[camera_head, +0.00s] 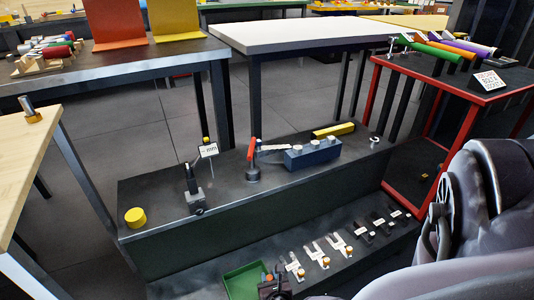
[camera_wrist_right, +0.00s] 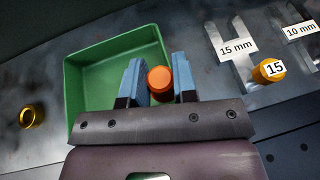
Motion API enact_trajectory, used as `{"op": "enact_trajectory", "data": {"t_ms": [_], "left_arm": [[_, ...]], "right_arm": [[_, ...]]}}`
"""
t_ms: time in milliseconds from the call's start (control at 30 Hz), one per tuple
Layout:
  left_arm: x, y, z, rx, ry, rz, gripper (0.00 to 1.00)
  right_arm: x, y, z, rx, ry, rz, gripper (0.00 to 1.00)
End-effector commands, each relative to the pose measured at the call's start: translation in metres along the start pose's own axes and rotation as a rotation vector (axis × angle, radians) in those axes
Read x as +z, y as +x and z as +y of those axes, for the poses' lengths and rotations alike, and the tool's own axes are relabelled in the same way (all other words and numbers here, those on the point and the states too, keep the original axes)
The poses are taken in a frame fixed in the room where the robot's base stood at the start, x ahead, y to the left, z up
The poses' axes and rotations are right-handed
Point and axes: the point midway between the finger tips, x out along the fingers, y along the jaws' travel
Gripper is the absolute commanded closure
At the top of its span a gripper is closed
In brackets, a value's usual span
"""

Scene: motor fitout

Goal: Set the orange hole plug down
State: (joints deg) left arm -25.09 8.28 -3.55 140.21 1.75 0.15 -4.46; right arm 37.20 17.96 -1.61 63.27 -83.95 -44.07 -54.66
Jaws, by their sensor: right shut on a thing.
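The orange hole plug (camera_wrist_right: 159,80) is between the two blue fingers of my right gripper (camera_wrist_right: 160,70), which is shut on it. The gripper shows small at the bottom of the head view (camera_head: 273,287), beside the green tray (camera_head: 232,283). In the right wrist view the plug overlaps the right wall of the tray (camera_wrist_right: 82,95). I cannot tell how high the plug is above the tray or shelf. The inside of the tray that shows looks empty. My left gripper is not in view.
Right of the tray are metal fork gauges (camera_wrist_right: 234,50) with size labels and a yellow plug marked 15 (camera_wrist_right: 268,71). A brass ring (camera_wrist_right: 32,116) lies left of the tray. The dark upper shelf (camera_head: 165,205) stands behind, with a blue block (camera_head: 312,155) on it.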

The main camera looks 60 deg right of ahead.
Motion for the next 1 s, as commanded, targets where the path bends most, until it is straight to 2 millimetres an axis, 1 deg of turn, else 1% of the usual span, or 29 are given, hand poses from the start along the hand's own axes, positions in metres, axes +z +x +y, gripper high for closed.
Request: {"op": "enact_trajectory", "data": {"t_ms": [300,333,400,500,767,1000], "left_arm": [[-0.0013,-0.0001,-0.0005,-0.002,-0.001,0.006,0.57],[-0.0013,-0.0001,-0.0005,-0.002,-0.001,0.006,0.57],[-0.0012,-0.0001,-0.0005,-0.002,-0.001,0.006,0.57],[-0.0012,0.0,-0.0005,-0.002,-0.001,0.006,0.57],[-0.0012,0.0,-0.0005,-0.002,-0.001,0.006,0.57],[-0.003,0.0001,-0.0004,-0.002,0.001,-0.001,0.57]], "right_arm": [[0.0001,0.0011,0.0005,0.0,0.001,-0.002,0.96],[-0.0002,0.0012,0.0005,0.0,0.001,-0.002,0.72],[-0.0001,0.0011,0.0005,0.0,0.001,-0.002,0.62],[-0.0001,0.001,0.0005,0.0,0.001,-0.002,0.48],[0.0003,0.0006,0.0003,0.0,0.001,-0.002,0.48],[0.0054,0.0013,-0.0021,-0.001,0.002,-0.003,0.48]]}}
